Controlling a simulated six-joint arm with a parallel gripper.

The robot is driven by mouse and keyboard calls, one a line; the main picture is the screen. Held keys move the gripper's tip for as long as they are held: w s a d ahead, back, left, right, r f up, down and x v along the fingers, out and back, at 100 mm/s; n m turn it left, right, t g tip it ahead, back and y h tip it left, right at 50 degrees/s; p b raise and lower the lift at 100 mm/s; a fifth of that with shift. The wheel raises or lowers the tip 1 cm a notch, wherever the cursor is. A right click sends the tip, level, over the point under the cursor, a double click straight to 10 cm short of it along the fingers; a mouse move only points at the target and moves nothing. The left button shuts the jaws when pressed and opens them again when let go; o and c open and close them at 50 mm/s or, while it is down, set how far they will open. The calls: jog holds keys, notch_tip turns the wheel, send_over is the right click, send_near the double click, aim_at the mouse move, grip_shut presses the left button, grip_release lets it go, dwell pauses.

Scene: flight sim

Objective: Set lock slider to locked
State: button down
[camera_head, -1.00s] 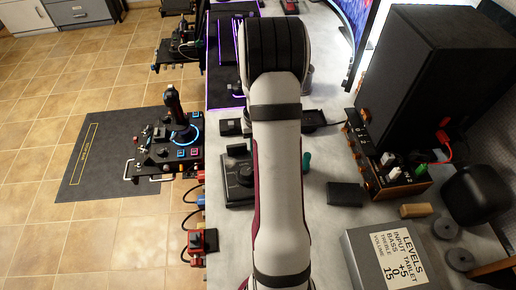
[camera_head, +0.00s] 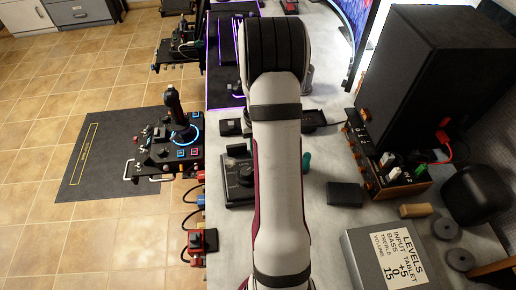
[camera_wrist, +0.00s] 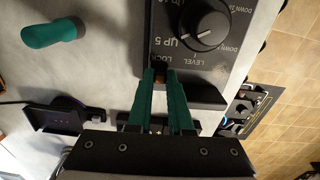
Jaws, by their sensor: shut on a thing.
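The lock slider (camera_wrist: 160,74), a small orange-brown tab beside the word LOCK, sits at the edge of a dark control panel (camera_wrist: 222,62) in the wrist view. My gripper (camera_wrist: 162,76) has two teal fingers, shut on the slider, with their tips at the panel face. The fingers hide most of the slider and its track, so its exact position cannot be told. A round LEVEL knob (camera_wrist: 197,25) is just beyond the fingertips. In the head view the panel (camera_head: 240,186) lies on the desk, partly behind my arm; my gripper is hidden there.
A teal upright object (camera_head: 306,162) stands on the grey desk; it also shows in the wrist view (camera_wrist: 48,30). A dark block (camera_head: 345,194), a LEVELS box (camera_head: 365,250) and a large black speaker cabinet (camera_head: 435,80) are to the right. Tiled floor lies left.

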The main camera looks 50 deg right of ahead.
jog(key=shift+w, duration=0.1)
jog(key=shift+w+d, duration=0.6)
jog(key=c, duration=0.8)
grip_release()
